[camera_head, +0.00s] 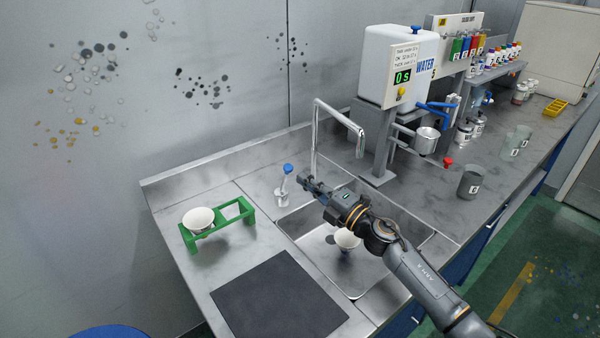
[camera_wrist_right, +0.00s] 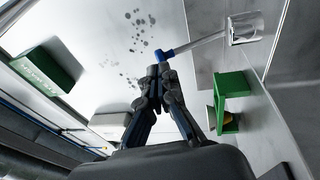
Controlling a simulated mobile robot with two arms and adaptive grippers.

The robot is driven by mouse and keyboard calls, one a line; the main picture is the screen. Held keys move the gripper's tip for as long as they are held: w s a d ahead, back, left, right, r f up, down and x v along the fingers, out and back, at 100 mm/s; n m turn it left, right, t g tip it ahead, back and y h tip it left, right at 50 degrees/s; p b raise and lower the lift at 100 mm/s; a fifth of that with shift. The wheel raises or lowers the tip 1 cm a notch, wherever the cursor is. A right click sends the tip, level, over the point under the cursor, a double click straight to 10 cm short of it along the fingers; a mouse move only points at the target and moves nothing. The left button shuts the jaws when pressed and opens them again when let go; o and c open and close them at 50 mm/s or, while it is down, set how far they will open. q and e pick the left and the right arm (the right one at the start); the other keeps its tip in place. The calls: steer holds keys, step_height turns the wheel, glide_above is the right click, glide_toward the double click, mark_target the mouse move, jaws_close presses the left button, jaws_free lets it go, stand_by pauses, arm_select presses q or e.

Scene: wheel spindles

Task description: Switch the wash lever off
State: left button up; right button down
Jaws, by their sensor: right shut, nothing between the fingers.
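The wash lever has a blue knob (camera_head: 288,168) on a pale stem that rises, slightly tilted, from a base (camera_head: 281,196) left of the sink's back corner. My right gripper (camera_head: 304,178) is shut and empty, just right of the knob in the head view. In the right wrist view the blue knob (camera_wrist_right: 166,54) is right by the fingertips (camera_wrist_right: 159,72); I cannot tell whether they touch. The silver tap (camera_head: 337,115) arches over the steel sink (camera_head: 310,245). I cannot make out running water. My left gripper is not in view.
A white cup (camera_head: 346,240) stands in the sink, partly behind my right arm. A green rack (camera_head: 246,213) holds a white bowl (camera_head: 199,218) on the left. A dark mat (camera_head: 278,297) lies in front. The water dispenser (camera_head: 400,58) stands at the right.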

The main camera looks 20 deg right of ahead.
mark_target(291, 166)
steer(key=x, duration=0.2)
steer(key=shift+w+a, duration=0.15)
steer(key=shift+w, duration=0.1)
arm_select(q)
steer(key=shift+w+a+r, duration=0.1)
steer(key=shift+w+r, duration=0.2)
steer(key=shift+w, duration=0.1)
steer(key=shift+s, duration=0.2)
arm_select(e)
steer(key=shift+r, duration=0.1)
steer(key=w+r+p, duration=0.1)
steer(key=p, duration=0.2)
steer(key=w+a+r+g+p, duration=0.1)
steer(key=w+p, duration=0.1)
steer(key=p, duration=0.2)
steer(key=shift+h, duration=0.4)
steer(key=shift+w+a, duration=0.15)
steer(key=shift+w, duration=0.2)
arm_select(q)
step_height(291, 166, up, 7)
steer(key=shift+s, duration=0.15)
arm_select(e)
steer(key=shift+r, duration=0.15)
